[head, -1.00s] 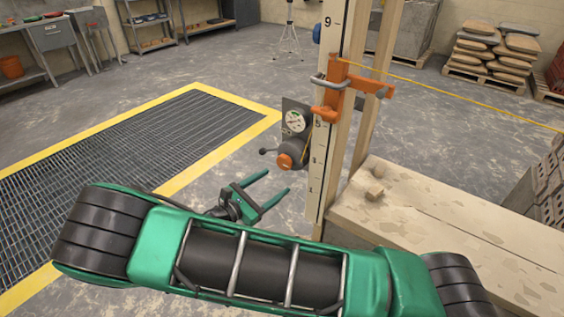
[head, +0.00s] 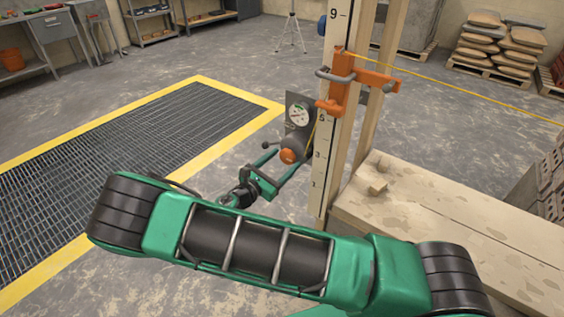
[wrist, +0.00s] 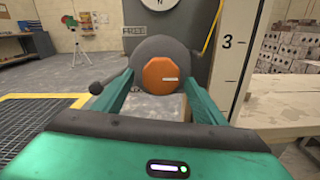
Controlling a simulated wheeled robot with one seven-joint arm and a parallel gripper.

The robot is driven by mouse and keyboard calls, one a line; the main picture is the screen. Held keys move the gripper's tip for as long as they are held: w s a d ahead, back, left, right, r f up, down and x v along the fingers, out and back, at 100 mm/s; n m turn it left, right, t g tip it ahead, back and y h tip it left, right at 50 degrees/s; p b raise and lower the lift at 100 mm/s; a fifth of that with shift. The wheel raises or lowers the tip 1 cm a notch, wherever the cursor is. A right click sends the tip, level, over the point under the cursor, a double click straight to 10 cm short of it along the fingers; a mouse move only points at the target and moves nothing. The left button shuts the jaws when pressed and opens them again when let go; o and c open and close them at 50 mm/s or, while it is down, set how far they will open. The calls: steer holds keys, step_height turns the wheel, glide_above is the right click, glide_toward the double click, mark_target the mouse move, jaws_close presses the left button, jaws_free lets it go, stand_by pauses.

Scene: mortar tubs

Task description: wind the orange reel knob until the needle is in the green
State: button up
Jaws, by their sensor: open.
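The orange reel knob (head: 288,156) faces out from a dark grey reel under a round white dial (head: 299,113), mounted on the marked post (head: 327,130). The dial is small and I cannot make out the needle against its colours. In the wrist view the orange knob (wrist: 164,77) is eight-sided and lies straight ahead, between my fingers. The dial (wrist: 160,2) is cut off at the top there. My gripper (head: 278,162) is open, with its green fingers on either side of the knob. I cannot tell whether they touch it.
A small lever with a dark ball (wrist: 96,88) sticks out left of the reel. An orange clamp (head: 340,85) holds a yellow line on the post above. A timber bench (head: 450,225) stands right of the post. A yellow-edged floor grate (head: 120,140) lies left.

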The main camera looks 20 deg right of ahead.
steer(key=shift+w+d, duration=0.2)
steer(key=shift+d, duration=0.05)
steer(key=c, duration=1)
steer(key=shift+c, duration=0.2)
steer(key=shift+m, duration=0.3)
